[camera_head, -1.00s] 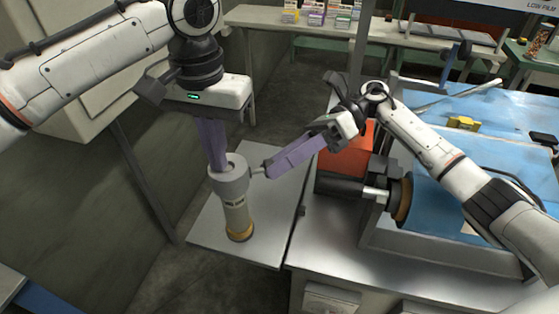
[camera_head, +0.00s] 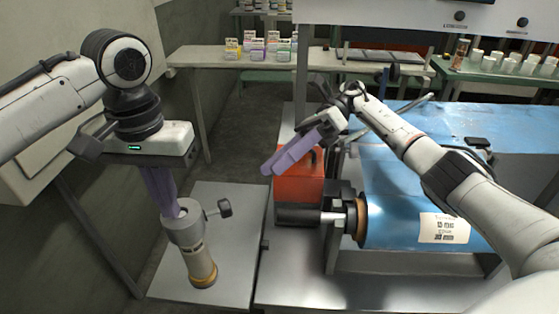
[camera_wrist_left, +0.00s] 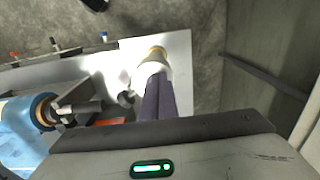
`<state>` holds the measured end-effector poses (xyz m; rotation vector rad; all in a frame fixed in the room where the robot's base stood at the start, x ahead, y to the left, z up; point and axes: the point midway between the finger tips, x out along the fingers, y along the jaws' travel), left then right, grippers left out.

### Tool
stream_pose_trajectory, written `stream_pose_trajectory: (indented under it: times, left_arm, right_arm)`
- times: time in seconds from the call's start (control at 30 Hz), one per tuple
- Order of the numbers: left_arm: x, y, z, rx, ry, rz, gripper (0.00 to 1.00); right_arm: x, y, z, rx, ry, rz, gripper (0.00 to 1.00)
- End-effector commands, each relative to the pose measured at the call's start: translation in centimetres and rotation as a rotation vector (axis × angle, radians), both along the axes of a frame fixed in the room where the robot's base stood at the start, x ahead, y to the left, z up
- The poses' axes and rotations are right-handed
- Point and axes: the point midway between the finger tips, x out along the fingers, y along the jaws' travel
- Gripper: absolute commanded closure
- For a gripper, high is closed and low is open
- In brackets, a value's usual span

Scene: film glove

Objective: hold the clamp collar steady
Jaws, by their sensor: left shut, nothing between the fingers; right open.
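The grey clamp collar (camera_head: 184,224) sits around the top of an upright pale cylinder (camera_head: 200,262) with a yellow-orange base band. A dark knob (camera_head: 224,208) sticks out from its right side. My left gripper (camera_head: 174,208) points straight down with its purple fingers shut, tips at the collar's top opening. Whether the tips touch the collar I cannot tell. In the left wrist view the fingers (camera_wrist_left: 155,95) hide most of the collar, and the knob (camera_wrist_left: 126,98) shows beside them. My right gripper (camera_head: 272,168) is open and empty, up and right of the knob, apart from it.
The cylinder stands on a bare metal plate (camera_head: 225,280). To the right are a red box (camera_head: 298,188) and a roll of blue film (camera_head: 390,205) on a metal shaft. A wall is close on the left. Several small boxes (camera_head: 255,48) stand on the back bench.

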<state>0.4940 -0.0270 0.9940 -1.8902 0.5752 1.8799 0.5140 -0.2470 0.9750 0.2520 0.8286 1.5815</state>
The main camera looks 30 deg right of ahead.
Motion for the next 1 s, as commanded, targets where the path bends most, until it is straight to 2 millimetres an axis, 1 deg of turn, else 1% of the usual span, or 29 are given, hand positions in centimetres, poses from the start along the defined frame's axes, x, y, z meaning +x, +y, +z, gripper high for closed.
stream_pose_trajectory:
  times: [0.03,0.5,0.57,1.0]
  left_arm:
    - [-0.1,0.1,-0.7,0.007,0.006,0.000,1.00]
    - [-0.1,0.1,-0.5,0.007,0.006,-0.001,1.00]
    - [-0.1,0.1,-0.2,0.008,0.006,-0.001,1.00]
    - [0.0,0.0,3.8,0.003,0.003,-0.001,1.00]
  right_arm:
    - [0.0,-0.2,0.0,0.000,0.000,0.000,0.52]
    - [0.0,-0.2,0.0,0.000,0.000,0.000,0.52]
    - [0.0,-0.2,0.0,0.000,0.000,0.000,0.52]
    - [0.0,-0.2,0.1,0.000,0.000,0.000,0.52]
